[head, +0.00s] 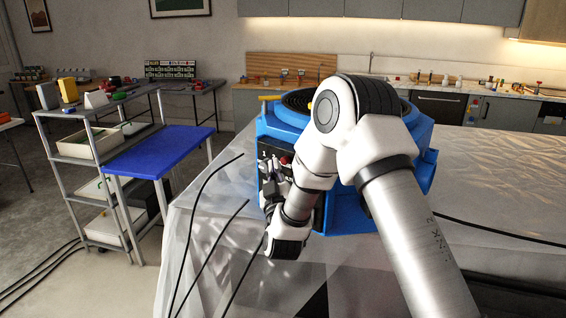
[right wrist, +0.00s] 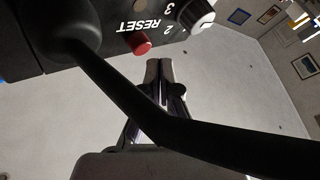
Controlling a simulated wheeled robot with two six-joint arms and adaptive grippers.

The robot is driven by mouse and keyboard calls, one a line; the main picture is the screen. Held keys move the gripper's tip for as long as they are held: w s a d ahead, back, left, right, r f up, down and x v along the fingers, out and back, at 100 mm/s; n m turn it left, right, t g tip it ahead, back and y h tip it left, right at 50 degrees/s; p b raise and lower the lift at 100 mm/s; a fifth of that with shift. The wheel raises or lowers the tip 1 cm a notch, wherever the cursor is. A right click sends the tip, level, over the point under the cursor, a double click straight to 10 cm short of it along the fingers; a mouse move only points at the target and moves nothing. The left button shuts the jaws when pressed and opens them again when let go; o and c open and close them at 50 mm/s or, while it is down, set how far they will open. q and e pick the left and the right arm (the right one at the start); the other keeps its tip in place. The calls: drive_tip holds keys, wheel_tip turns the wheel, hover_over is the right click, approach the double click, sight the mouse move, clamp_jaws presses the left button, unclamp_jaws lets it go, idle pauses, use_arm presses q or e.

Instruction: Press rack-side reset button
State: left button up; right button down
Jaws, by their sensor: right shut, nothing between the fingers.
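The red reset button (right wrist: 141,45) sits on a black control panel (right wrist: 110,18) next to the white word RESET in the right wrist view. The panel is on the left side of a big blue round machine (head: 340,205) in the head view. My right gripper (right wrist: 164,68) is shut and empty, its fingertips a little below and right of the button in the wrist view. They look apart from it. In the head view my right gripper (head: 272,168) is at the panel, which it partly covers. My left gripper is not in view.
A white dial (right wrist: 192,16) with numbers is beside the button. A black bar or cable (right wrist: 120,85) crosses the wrist view. The machine stands on a sheet-covered table (head: 500,190). A grey rack (head: 75,150) and blue-topped table (head: 160,150) stand to the left.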

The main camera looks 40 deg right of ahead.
drive_tip(key=shift+d, duration=0.1)
idle(0.5)
drive_tip(key=shift+w+d, duration=0.1)
drive_tip(key=shift+d, duration=0.25)
drive_tip(key=shift+w+d, duration=0.15)
drive_tip(key=shift+d, duration=0.3)
idle(0.6)
idle(0.3)
drive_tip(key=shift+s+a, duration=0.25)
drive_tip(key=shift+a, duration=0.65)
drive_tip(key=shift+s+a+b, duration=0.2)
drive_tip(key=shift+a+b, duration=0.05)
drive_tip(key=shift+a, duration=0.55)
drive_tip(key=shift+s+a+b, duration=0.25)
drive_tip(key=shift+a+b, duration=0.05)
drive_tip(key=shift+a, duration=0.55)
drive_tip(key=shift+s+a+b, duration=0.2)
drive_tip(key=shift+a+b, duration=0.05)
drive_tip(key=shift+a, duration=0.55)
